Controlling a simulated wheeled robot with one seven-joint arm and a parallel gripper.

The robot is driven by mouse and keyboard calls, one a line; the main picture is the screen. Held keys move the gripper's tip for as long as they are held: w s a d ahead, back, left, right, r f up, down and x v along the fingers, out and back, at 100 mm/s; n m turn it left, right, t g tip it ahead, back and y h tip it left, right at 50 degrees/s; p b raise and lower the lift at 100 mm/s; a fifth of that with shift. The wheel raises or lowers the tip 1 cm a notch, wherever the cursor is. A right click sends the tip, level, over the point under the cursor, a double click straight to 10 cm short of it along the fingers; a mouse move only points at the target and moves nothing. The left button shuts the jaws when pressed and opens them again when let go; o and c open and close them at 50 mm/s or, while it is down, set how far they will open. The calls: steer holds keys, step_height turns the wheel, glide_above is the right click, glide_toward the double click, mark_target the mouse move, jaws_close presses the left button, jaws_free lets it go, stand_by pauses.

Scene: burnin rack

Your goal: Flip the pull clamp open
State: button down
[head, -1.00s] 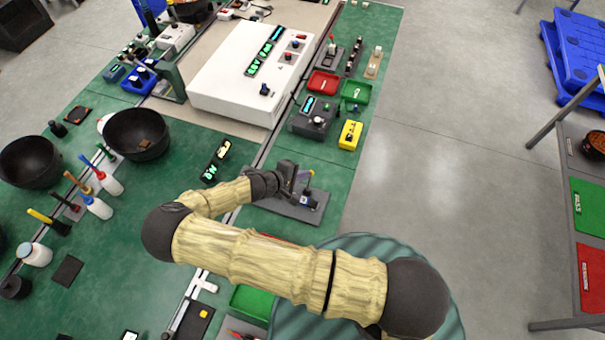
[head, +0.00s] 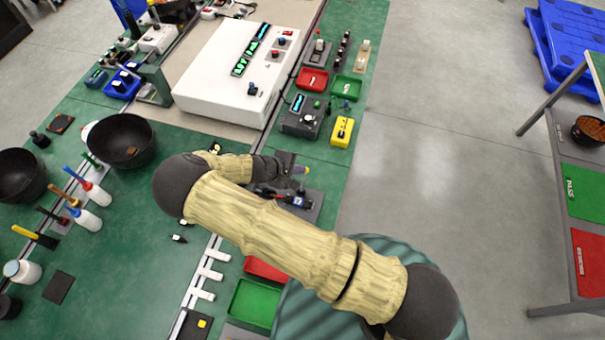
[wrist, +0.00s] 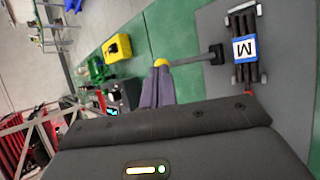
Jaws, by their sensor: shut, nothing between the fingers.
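The clamp fixture is a grey plate (head: 312,212) on the green bench, partly hidden by my arm in the head view. In the wrist view the plate (wrist: 288,105) carries a dark bundle of rods with a white and blue "M" label (wrist: 243,49). In the head view, my gripper (head: 298,170) is at the plate's far edge. Contact with the yellow tip is unclear.
A yellow box (head: 342,131) and a grey device with a knob (head: 303,118) stand beyond the fixture. A white console (head: 230,85) is at the back left.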

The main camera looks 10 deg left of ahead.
steer(key=shift+w+f, duration=0.15)
steer(key=shift+w, duration=0.1)
steer(key=shift+s, duration=0.1)
stand_by(0.3)
steer(key=shift+s+a, duration=0.15)
steer(key=shift+s, duration=0.5)
steer(key=b+v, duration=0.3)
steer(key=v, duration=1.1)
steer(key=shift+w+r, duration=0.3)
steer(key=shift+w, duration=0.1)
